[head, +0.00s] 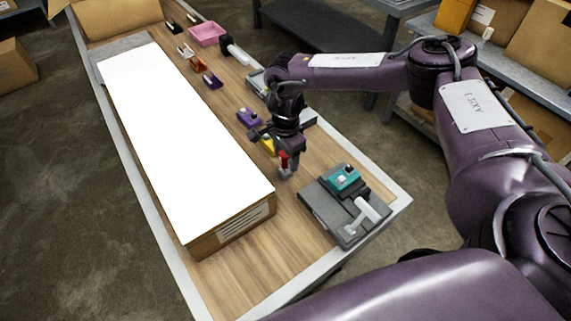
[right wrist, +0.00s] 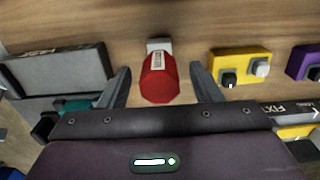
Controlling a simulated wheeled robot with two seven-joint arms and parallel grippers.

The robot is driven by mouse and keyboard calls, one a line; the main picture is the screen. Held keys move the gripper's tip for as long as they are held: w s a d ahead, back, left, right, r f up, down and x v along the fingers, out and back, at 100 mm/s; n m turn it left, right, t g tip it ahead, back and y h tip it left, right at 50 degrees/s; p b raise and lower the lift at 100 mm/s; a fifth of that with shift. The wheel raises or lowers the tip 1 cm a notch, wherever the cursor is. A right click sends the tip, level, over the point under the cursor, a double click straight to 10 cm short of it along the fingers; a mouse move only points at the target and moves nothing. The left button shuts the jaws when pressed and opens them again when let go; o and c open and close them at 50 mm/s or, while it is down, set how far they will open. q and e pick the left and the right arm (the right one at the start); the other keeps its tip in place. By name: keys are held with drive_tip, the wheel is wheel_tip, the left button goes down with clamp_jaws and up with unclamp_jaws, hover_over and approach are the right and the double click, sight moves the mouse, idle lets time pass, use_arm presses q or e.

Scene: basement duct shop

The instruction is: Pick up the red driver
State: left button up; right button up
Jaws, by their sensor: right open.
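The red driver (right wrist: 160,80) shows in the right wrist view as a red, faceted handle with a pale label and a light grey end piece, between my right gripper's two fingers. In the head view the red driver (head: 284,159) is a small red patch on the wooden bench, partly hidden by my right gripper (head: 275,150). The right gripper (right wrist: 160,88) is open, with a gap on each side of the driver. My left gripper is not in view.
A yellow block (right wrist: 240,66) and a purple block (right wrist: 304,62) lie right of the driver in the wrist view. A dark grey tray (head: 318,208) holds a teal block (head: 343,178). A long white-topped box (head: 180,140) fills the bench's left side.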

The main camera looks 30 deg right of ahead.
drive_tip(key=shift+f, duration=0.15)
clamp_jaws()
idle(0.4)
wheel_tip(320, 180, up, 8)
drive_tip(key=shift+w+r+b, duration=0.1)
drive_tip(key=shift+r+b, duration=0.05)
drive_tip(key=shift+b, duration=1.05)
wheel_tip(320, 180, up, 12)
drive_tip(key=p, duration=0.1)
drive_tip(key=shift+p, duration=0.3)
